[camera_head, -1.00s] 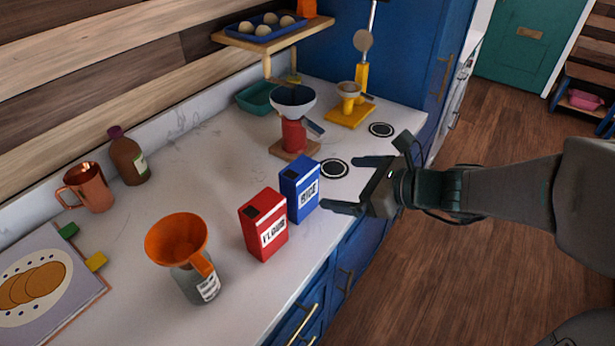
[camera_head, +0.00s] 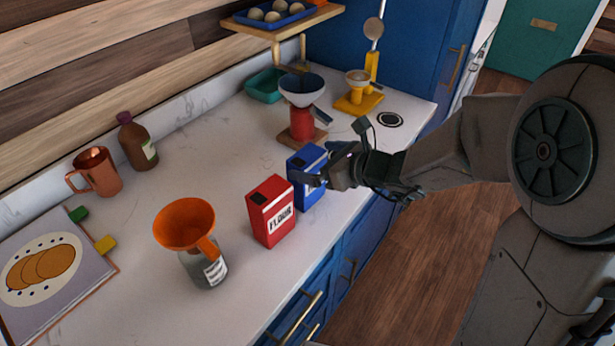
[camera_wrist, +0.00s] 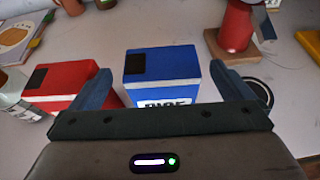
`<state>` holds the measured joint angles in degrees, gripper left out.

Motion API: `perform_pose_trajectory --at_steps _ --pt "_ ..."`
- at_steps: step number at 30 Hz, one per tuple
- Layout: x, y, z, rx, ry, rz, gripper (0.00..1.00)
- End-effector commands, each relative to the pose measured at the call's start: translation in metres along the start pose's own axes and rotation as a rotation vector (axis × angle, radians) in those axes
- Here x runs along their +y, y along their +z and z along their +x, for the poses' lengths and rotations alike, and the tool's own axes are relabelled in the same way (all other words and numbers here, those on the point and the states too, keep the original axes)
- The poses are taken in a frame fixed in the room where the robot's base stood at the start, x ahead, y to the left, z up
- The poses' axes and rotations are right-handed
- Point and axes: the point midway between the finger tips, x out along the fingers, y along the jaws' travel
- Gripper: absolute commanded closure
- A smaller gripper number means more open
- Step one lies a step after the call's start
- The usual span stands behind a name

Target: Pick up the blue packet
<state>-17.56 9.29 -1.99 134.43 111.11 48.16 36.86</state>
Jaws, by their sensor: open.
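The blue packet, labelled RICE, (camera_head: 308,160) stands upright on the white counter, just right of the red FLOUR packet (camera_head: 270,212). In the wrist view the blue packet (camera_wrist: 162,68) is centred between the two fingers, with its lower part hidden by my gripper's body. My gripper (camera_head: 318,176) is open at the packet's near side, and in the head view it covers part of the label. In the wrist view the left finger lies over the red packet (camera_wrist: 58,82), near the gap between the packets. I cannot tell whether a finger touches either packet.
An orange funnel (camera_head: 186,224) in a glass jar stands left of the red packet. A red stand with a white funnel (camera_head: 302,122) is behind the blue packet. A copper mug (camera_head: 97,172) and brown bottle (camera_head: 137,142) stand near the wall. The mid-counter is clear.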

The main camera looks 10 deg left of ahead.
Motion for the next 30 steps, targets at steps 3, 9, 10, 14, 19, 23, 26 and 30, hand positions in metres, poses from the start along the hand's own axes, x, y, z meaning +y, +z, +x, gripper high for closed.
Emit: perform_pose_trajectory --at_steps 3,9,10,14,19,23,26,30 --pt "0.0 0.001 0.016 0.002 0.004 0.001 0.0" --pt "-0.001 0.0 0.035 0.0 0.002 0.0 0.0" --pt "-0.001 0.0 0.035 0.0 0.002 0.0 0.0" --pt "-0.001 0.0 0.036 0.0 0.0 0.0 0.0" --pt "-0.001 0.0 0.036 0.0 0.0 0.0 0.17" --pt "-0.001 0.0 0.036 0.0 0.0 0.0 0.53" --pt "-0.001 0.001 0.036 -0.002 0.0 -0.001 0.73" --pt "-0.001 0.001 0.036 -0.002 0.0 -0.001 0.73"
